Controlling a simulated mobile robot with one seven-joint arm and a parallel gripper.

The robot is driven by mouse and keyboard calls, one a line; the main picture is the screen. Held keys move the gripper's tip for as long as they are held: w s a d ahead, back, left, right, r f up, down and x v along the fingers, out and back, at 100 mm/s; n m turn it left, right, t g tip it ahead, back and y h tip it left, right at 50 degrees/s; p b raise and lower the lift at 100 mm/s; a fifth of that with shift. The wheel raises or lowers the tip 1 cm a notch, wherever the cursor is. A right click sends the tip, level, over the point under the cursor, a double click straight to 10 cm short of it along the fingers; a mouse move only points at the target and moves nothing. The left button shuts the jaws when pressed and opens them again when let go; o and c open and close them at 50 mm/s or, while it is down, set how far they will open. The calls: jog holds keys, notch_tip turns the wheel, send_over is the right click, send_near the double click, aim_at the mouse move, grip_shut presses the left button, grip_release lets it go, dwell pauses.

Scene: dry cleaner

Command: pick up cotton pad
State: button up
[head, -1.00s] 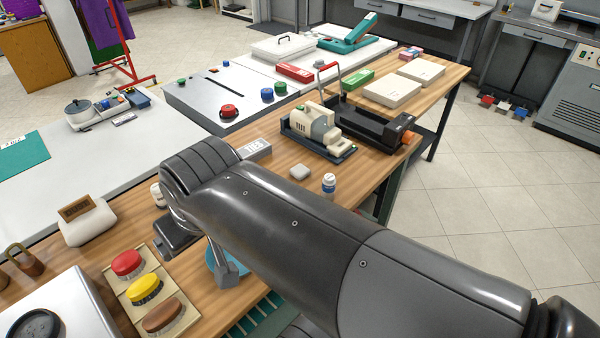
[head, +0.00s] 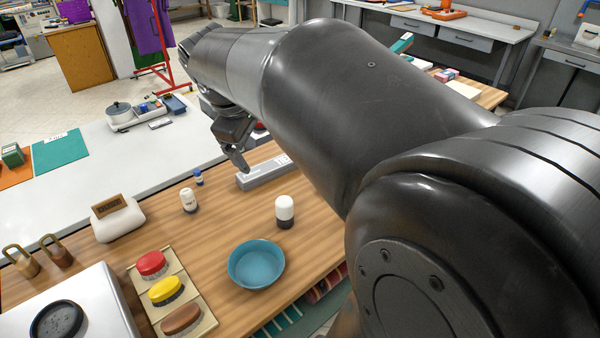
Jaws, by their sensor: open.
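I cannot make out a cotton pad for certain in the head view now. A small whitish rounded pad, which may be it, lay on the wooden counter (head: 225,265) in the earlier frame; that spot is now behind my arm. My gripper (head: 242,163) is at the upper middle, pointing down over the back part of the counter, near a long grey box with white lettering (head: 265,173). It is open, with nothing seen between its fingers; my arm and the viewing angle partly hide them.
Several brushes (head: 166,290) lie at the front left. My arm hides the right side.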

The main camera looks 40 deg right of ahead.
jog(key=w+d+f+n+g+h, duration=0.1)
jog(key=w+d+n+g+h, duration=0.2)
jog(key=w+d, duration=0.35)
jog(key=w+d+n+g+h, duration=0.2)
jog(key=w+d, duration=0.1)
jog(key=d, duration=0.6)
jog(key=w+d+f+n+g+h, duration=0.1)
jog(key=w+d+n+g+h, duration=0.25)
jog(key=d, duration=0.35)
jog(key=shift+m+t+y, duration=0.25)
jog(key=shift+m+t, duration=0.1)
jog(key=shift+t, duration=0.1)
jog(key=f, duration=3)
jog(key=shift+w+f, duration=0.3)
jog(key=x, duration=0.5)
jog(key=shift+s+d, duration=0.15)
jog(key=shift+s+x, duration=0.2)
jog(key=shift+x, duration=1.15)
jog(key=shift+s+x, duration=0.15)
jog(key=shift+x, duration=1.25)
jog(key=shift+r, duration=0.15)
jog(key=shift+c, duration=0.4)
jog(key=c, duration=0.9)
